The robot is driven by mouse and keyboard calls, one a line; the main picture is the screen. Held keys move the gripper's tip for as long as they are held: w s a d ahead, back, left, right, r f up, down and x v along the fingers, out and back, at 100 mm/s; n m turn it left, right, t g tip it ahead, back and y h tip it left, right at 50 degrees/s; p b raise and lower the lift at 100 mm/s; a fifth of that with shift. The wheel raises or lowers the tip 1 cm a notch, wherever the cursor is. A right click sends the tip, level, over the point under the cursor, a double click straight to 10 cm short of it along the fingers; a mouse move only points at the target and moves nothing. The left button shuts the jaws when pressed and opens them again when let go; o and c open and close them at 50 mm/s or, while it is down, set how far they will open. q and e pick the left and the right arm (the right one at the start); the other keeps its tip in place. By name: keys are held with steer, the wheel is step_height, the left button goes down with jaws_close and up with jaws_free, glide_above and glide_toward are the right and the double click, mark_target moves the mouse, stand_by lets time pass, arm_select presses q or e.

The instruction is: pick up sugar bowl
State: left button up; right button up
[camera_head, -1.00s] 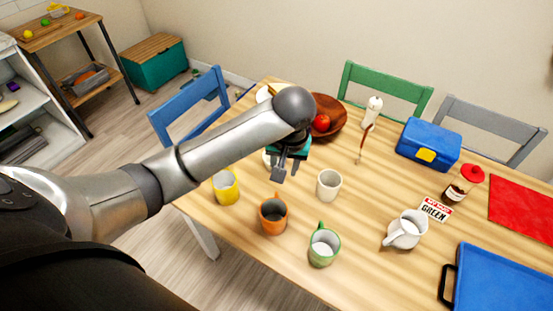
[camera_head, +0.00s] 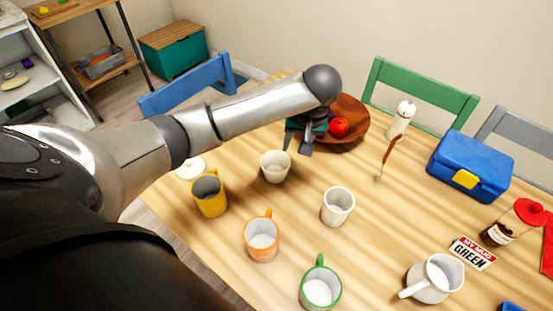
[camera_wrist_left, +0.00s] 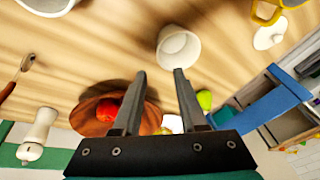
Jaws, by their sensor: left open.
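A white handleless bowl-like cup (camera_head: 276,167) stands upright on the table; I take it as the sugar bowl, though a second white cup (camera_head: 337,207) looks similar. A white knobbed lid (camera_head: 190,168) lies apart, to its left, behind the yellow mug. My left gripper (camera_head: 297,148) is open and empty, just beyond and right of the first cup, not touching it. In the left wrist view, the same cup (camera_wrist_left: 179,48) shows ahead of the open fingertips (camera_wrist_left: 160,74), with the lid (camera_wrist_left: 268,38) to its right. My right gripper is not in view.
A wooden bowl (camera_head: 357,125) with a red apple (camera_head: 339,127) is close behind my gripper. A yellow mug (camera_head: 210,193), orange mug (camera_head: 262,238), green mug (camera_head: 321,286) and white pitcher (camera_head: 434,279) stand nearer. A blue lunch box (camera_head: 470,165) is at right.

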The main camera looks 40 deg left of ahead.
mark_target(289, 165)
arm_select(q)
steer(key=b+x, duration=0.1)
steer(key=x, duration=0.5)
steer(key=shift+a+f+b, duration=0.1)
steer(key=shift+f+b, duration=0.05)
steer(key=shift+b, duration=0.2)
steer(key=b+x, duration=0.2)
steer(key=x, duration=0.2)
steer(key=shift+f, duration=0.55)
steer(key=shift+w+f, duration=0.1)
jaws_close()
